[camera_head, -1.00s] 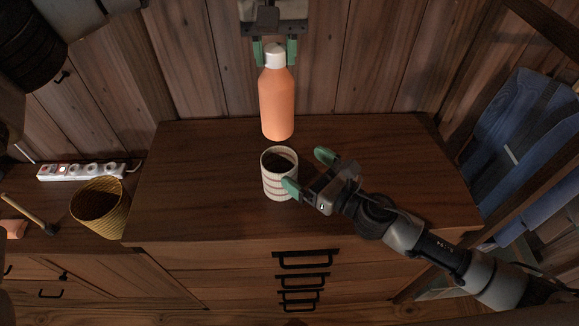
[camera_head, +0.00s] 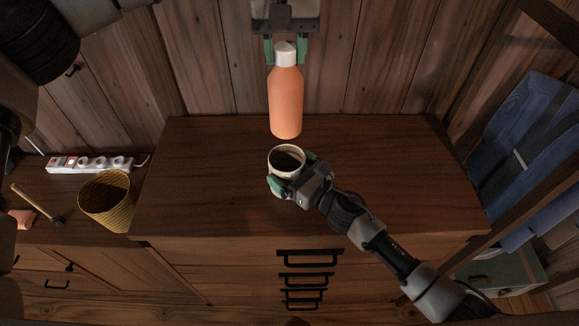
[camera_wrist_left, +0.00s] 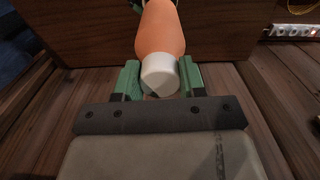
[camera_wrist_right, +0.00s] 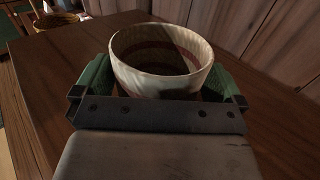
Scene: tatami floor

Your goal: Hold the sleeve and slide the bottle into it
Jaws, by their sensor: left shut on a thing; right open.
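The orange bottle (camera_head: 286,103) with a white cap (camera_head: 286,55) hangs upright, cap up, from my left gripper (camera_head: 284,50), which is shut on the cap. The bottle also shows in the left wrist view (camera_wrist_left: 160,32). The sleeve (camera_head: 274,163), a cream open-topped cylinder with a dark inside, stands upright on the cabinet top, just below the bottle in the head view. My right gripper (camera_head: 293,172) is open with its fingers on either side of the sleeve. In the right wrist view the sleeve (camera_wrist_right: 150,82) sits between the green fingers; contact is unclear.
The wooden cabinet top (camera_head: 400,180) is otherwise clear. At left are a yellow woven basket (camera_head: 108,203), a white power strip (camera_head: 90,164) and a hammer (camera_head: 40,206). A plank wall stands behind, and blue cloth (camera_head: 525,145) hangs at right.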

